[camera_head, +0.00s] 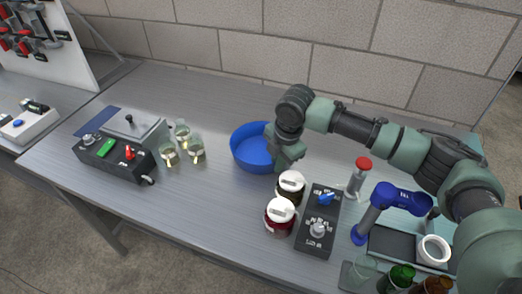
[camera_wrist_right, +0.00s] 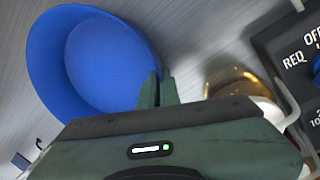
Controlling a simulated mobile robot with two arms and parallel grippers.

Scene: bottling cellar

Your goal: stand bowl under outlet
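A round blue bowl (camera_head: 250,150) stands on the grey metal bench, left of my right arm. In the right wrist view the bowl (camera_wrist_right: 105,65) fills the upper left. My right gripper (camera_head: 284,160) is at the bowl's right rim. In the right wrist view its two fingers (camera_wrist_right: 159,88) are close together, one inside and one outside the bowl wall, pinching the rim. A blue curved post (camera_head: 385,200) with a head over a dark tray stands at the right; I cannot tell whether this is the outlet. My left gripper is out of view.
Two lidded jars (camera_head: 280,215) and a black control box (camera_head: 318,220) stand in front of the gripper. A red-capped bottle (camera_head: 358,177), white ring-shaped piece (camera_head: 433,250) and brown and green bottles are at right. Several small glasses (camera_head: 196,150) stand left of the bowl.

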